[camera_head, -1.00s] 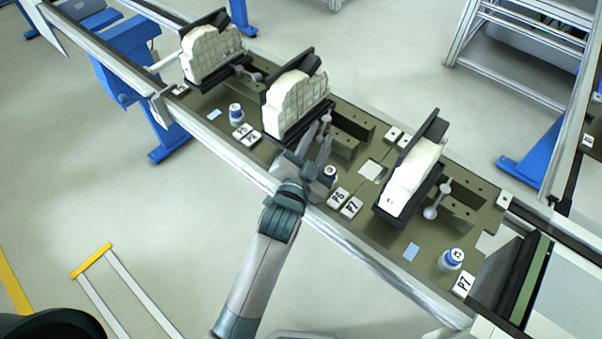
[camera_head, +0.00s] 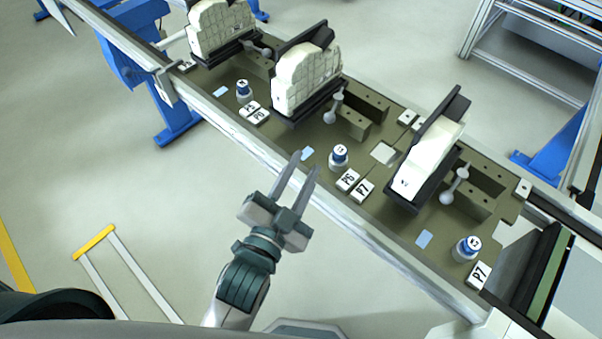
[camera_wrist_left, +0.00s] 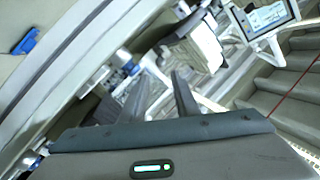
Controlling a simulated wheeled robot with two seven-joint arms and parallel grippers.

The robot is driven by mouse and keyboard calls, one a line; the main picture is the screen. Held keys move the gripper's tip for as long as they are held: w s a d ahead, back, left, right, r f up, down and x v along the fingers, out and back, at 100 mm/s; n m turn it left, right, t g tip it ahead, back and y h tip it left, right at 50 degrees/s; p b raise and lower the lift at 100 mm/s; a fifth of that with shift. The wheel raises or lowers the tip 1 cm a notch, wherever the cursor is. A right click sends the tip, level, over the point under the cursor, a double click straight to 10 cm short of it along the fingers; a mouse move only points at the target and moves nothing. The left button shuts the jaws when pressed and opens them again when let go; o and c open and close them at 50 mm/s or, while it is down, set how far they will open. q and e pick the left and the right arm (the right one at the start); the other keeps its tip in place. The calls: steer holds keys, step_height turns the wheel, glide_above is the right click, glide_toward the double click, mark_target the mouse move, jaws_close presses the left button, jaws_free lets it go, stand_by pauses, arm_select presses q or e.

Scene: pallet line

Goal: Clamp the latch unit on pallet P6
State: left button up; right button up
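The latch unit on pallet P6 (camera_head: 308,78) is a pale, block-like part seated against a black plate on the middle pallet (camera_head: 318,137), which lies between the P5/P6 and P6/P7 labels. A grey ball-ended lever (camera_head: 334,105) stands at its right side, tilted up; I cannot tell whether it is fully clamped. My left gripper (camera_head: 305,162) is in front of the line's near rail, below and apart from the lever. Its two fingers stand apart with nothing between them, also in the left wrist view (camera_wrist_left: 158,90). My right gripper is not in view.
Similar units stand on the pallets to the left (camera_head: 222,28) and right (camera_head: 430,155), each with a lever. A blue-capped jar (camera_head: 338,156) stands close to the gripper. The near rail (camera_head: 365,228) runs diagonally. Floor in front is open, with a yellow-ended frame (camera_head: 95,242).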

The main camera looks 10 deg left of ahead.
arm_select(q)
steer(key=shift+s, duration=0.25)
